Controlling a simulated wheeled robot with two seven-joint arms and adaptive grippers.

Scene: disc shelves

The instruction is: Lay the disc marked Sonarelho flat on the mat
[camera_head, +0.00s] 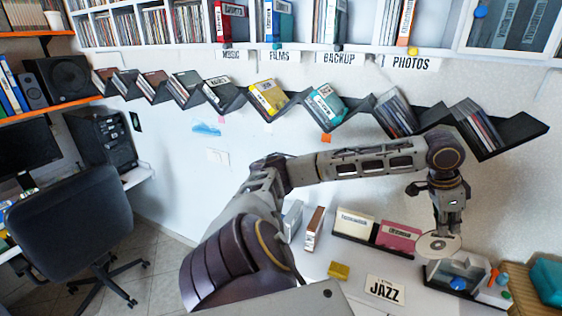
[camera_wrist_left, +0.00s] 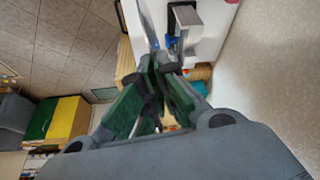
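My left gripper (camera_head: 441,230) points down over the right end of the low white counter. It is shut on a pale round disc (camera_head: 432,246) with a darker centre. The disc shows just below the fingertips, over or in front of a grey holder. In the left wrist view the fingers (camera_wrist_left: 165,75) come close together, and a thin grey edge, seemingly the disc (camera_wrist_left: 147,25), extends beyond them. Its marking cannot be read. I cannot make out the mat. My right gripper is not in view.
A grey holder (camera_head: 440,279) with blue items stands below the gripper. Cream (camera_head: 355,225) and pink (camera_head: 399,235) cases stand to its left, near a yellow block (camera_head: 339,271) and a JAZZ card (camera_head: 385,290). A zigzag shelf (camera_head: 520,130) with cases runs along the wall above.

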